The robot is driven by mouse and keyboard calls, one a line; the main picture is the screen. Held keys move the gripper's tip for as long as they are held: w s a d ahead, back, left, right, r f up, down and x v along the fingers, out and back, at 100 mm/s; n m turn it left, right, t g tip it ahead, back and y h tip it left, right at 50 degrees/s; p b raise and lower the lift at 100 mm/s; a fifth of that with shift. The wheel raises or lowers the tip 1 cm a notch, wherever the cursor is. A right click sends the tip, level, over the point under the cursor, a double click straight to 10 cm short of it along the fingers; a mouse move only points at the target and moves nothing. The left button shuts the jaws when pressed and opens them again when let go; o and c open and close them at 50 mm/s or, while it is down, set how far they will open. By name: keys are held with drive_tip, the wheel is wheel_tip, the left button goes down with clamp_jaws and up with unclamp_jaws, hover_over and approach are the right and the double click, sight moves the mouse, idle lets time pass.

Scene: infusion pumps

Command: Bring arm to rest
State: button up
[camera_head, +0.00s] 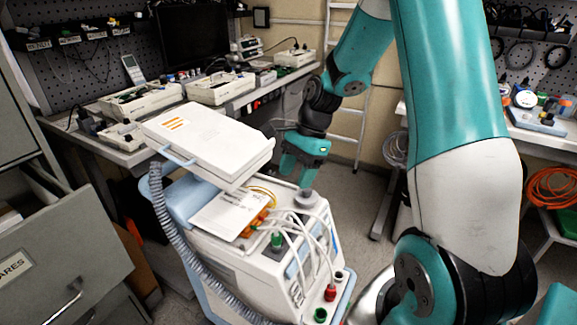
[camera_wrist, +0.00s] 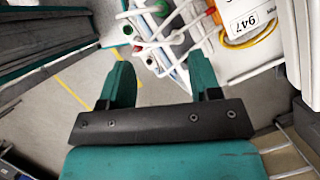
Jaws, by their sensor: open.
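My gripper (camera_head: 286,166) hangs beyond the white medical cart (camera_head: 290,262), behind the lidded white case on it. In the wrist view my gripper (camera_wrist: 165,75) has its two teal fingers spread apart with nothing between them. White hoses with green and red connectors (camera_wrist: 165,20) lie past the fingertips in that view. In the camera_head view the fingertips are partly hidden, and I cannot tell how close they are to the case. My teal and white arm reaches in from the right.
A grey drawer (camera_head: 60,255) stands open at left. A bench with opened pumps (camera_head: 140,100) runs along the back. A ladder (camera_head: 345,125) leans behind my arm. Floor shows right of the cart.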

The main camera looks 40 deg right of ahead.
drive_tip(key=shift+d+r, duration=0.1)
drive_tip(key=shift+r, duration=0.05)
drive_tip(key=s+a+r+n, duration=0.3)
drive_tip(key=a+r+n, duration=0.1)
drive_tip(key=a+n, duration=0.25)
drive_tip(key=s+a+r+n, duration=0.3)
drive_tip(key=a+r+n, duration=0.15)
drive_tip(key=a, duration=0.25)
drive_tip(key=s+a+r+n, duration=0.2)
drive_tip(key=s+a+n, duration=0.2)
drive_tip(key=s+n, duration=0.2)
drive_tip(key=s+a+r+n+p, duration=0.1)
drive_tip(key=s+a+r+n, duration=0.1)
drive_tip(key=s+a+n, duration=0.3)
drive_tip(key=s+n, duration=0.2)
drive_tip(key=n, duration=0.1)
drive_tip(key=shift+a+r, duration=0.2)
drive_tip(key=shift+r, duration=0.05)
